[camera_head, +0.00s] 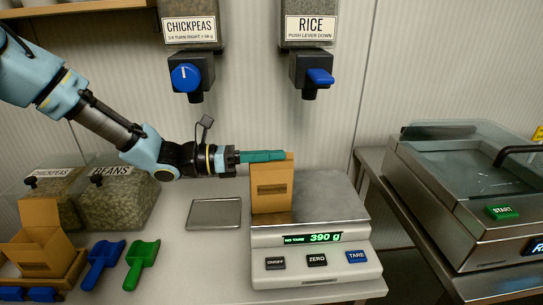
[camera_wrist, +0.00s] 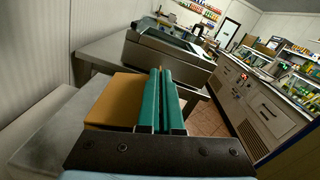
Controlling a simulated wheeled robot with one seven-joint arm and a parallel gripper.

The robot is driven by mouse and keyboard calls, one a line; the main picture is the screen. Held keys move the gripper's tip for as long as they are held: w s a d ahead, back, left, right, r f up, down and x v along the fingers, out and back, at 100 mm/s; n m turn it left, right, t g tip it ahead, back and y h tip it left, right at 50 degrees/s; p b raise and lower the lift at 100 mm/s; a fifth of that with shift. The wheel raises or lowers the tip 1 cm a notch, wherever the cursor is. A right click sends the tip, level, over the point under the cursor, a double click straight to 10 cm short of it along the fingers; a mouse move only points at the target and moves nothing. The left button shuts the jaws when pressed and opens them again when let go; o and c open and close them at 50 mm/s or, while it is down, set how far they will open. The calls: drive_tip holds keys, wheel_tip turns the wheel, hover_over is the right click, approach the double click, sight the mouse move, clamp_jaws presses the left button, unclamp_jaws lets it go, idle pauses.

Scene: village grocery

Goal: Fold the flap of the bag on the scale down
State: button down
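The tan paper bag (camera_head: 271,190) stands upright on the left part of the scale's metal plate (camera_head: 325,190). The scale (camera_head: 315,262) reads 390 g. My gripper (camera_head: 284,155) comes in from the left, level, with its green fingers across the bag's top edge. The fingers (camera_wrist: 160,72) lie side by side with only a thin line between them and nothing visible gripped. In the wrist view a tan face of the bag (camera_wrist: 110,101) shows left of the fingers. The fingers hide most of the flap, so its angle and any contact cannot be told.
An empty metal tray (camera_head: 214,213) lies left of the scale. Blue (camera_head: 101,265) and green (camera_head: 141,263) scoops, an open tan bag (camera_head: 38,240) and bean bins (camera_head: 118,202) are further left. Dispensers (camera_head: 312,70) hang above. A metal machine (camera_head: 470,185) stands right.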

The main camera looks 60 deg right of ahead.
idle(0.3)
drive_tip(key=c, duration=1.1)
unclamp_jaws()
drive_tip(key=shift+o, duration=0.2)
drive_tip(key=shift+w, duration=0.1)
drive_tip(key=b+v, duration=0.2)
drive_tip(key=v, duration=0.8)
drive_tip(key=shift+w+a+b, duration=0.2)
drive_tip(key=shift+a+b, duration=0.1)
drive_tip(key=shift+b, duration=0.05)
